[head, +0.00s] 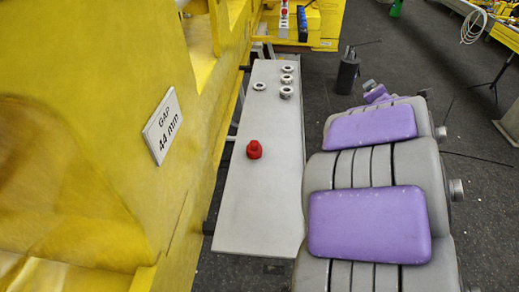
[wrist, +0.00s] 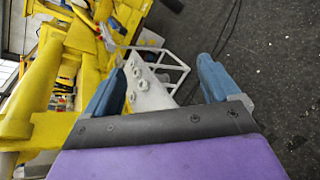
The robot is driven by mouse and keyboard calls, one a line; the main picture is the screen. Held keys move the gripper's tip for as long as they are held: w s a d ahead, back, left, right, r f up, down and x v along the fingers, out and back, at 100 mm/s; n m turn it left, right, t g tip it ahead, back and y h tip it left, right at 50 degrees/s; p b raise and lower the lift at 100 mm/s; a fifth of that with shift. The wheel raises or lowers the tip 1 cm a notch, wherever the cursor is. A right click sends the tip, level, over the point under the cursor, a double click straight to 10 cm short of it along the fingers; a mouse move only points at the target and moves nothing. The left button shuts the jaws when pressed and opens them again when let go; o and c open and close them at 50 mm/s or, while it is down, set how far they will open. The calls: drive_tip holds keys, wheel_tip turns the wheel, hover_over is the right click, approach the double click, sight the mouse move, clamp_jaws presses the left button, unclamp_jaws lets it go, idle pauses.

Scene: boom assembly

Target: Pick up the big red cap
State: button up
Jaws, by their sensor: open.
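The big red cap (head: 254,149) stands on a narrow grey-white shelf (head: 256,205), near its middle, in the head view. I cannot make the cap out in the wrist view. My gripper (wrist: 161,66) shows in the wrist view with its two blue fingers spread wide apart and nothing between them. The light-coloured shelf (wrist: 152,97) with several nuts appears beyond the fingers. The gripper is apart from the cap; its exact distance cannot be told.
Several metal nuts (head: 286,79) sit at the shelf's far end. A yellow structure with a "GAP 44 mm" sign (head: 162,126) rises along the shelf's left side. A dark cylinder (head: 347,74) stands on the dark floor beyond. The shelf around the cap is clear.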

drive_tip(key=w+a+f+n+y, duration=0.4)
drive_tip(key=w+a+n+y, duration=0.1)
drive_tip(key=a+n, duration=0.25)
drive_tip(key=n+g+y+b, duration=0.2)
drive_tip(key=n+g+y, duration=0.5)
drive_tip(key=n+y, duration=0.7)
approach(258, 148)
drive_tip(key=a+n+h, duration=0.1)
drive_tip(key=a, duration=0.1)
drive_tip(key=w+a+h+b, duration=0.1)
drive_tip(key=a, duration=0.1)
drive_tip(key=w+a+n+h, duration=0.1)
drive_tip(key=a, duration=0.2)
drive_tip(key=shift+w+n, duration=0.25)
drive_tip(key=shift+n, duration=0.1)
drive_tip(key=shift+b+x, duration=0.3)
drive_tip(key=shift+x, duration=0.65)
drive_tip(key=x, duration=0.4)
drive_tip(key=shift+w+f+b, duration=0.3)
drive_tip(key=shift+f+b, duration=0.05)
drive_tip(key=shift+b, duration=0.05)
drive_tip(key=shift+c, duration=0.2)
drive_tip(key=c, duration=1.1)
